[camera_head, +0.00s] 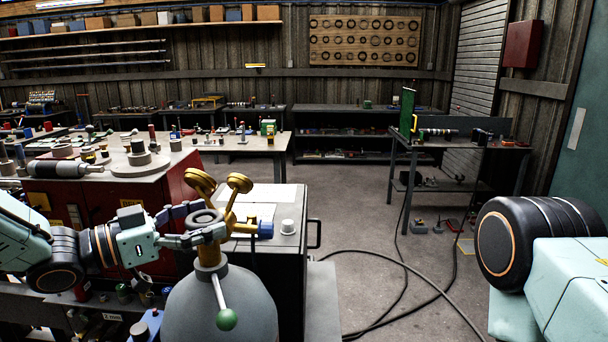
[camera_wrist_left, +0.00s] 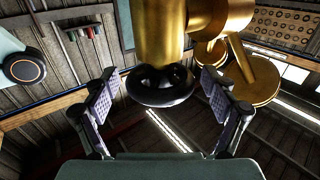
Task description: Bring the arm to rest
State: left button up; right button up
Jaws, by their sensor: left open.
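My left gripper (camera_head: 203,222) comes in from the left at the brass valve on top of a grey gas cylinder (camera_head: 221,305). Its jaws are open, on either side of a dark round knob (camera_head: 206,216). In the left wrist view the two padded fingers of the gripper (camera_wrist_left: 158,82) stand apart, with the knob (camera_wrist_left: 160,88) between them and gaps at both sides. The brass valve body (camera_wrist_left: 162,35) rises behind it. Two brass gauges (camera_head: 238,183) sit on the valve. My right gripper is out of view; only part of my right arm (camera_head: 570,280) shows at the right.
A red cabinet (camera_head: 165,195) with tools on top stands behind my left arm. A dark cabinet (camera_head: 283,255) with papers is right of the cylinder. A lever with a green ball (camera_head: 227,319) hangs before the cylinder.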

aim_at(185, 224)
pick_arm(q)
jog(key=shift+s+a, duration=0.15)
jog(key=shift+a, duration=0.05)
jog(key=shift+p+v, duration=0.6)
jog(key=shift+v, duration=2.25)
jog(key=shift+f, duration=0.1)
